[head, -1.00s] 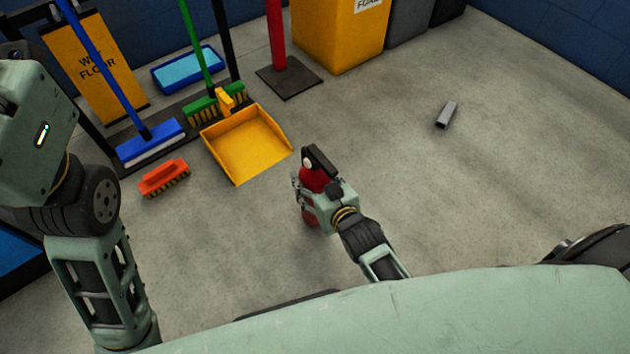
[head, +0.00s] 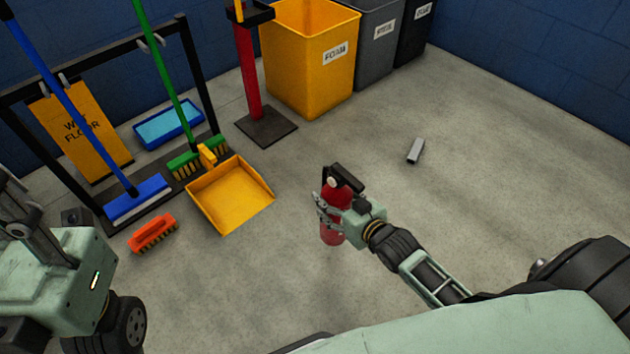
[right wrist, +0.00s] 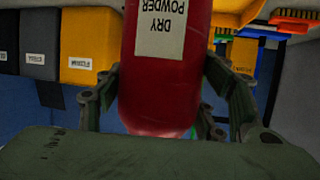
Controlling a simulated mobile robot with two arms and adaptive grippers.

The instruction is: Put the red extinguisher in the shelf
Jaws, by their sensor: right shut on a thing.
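The red extinguisher (head: 333,229) with a black handle on top is upright in the middle of the head view. My right gripper (head: 326,207) is shut on its body. In the right wrist view the extinguisher (right wrist: 165,95) shows upside down between the fingers, with a "DRY POWDER" label. Whether its base touches the floor I cannot tell. My left arm shows at the lower left; its gripper (head: 15,200) is only partly in view and its fingertips are not clear. A red post on a dark base (head: 250,80) stands at the back; I cannot tell whether it is the shelf.
Yellow (head: 310,65), grey (head: 375,50) and black bins stand along the back wall. A broom rack with a wet-floor sign (head: 80,130) stands left. A yellow dustpan (head: 232,195), an orange brush (head: 152,233) and a grey block (head: 416,151) lie on the floor.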

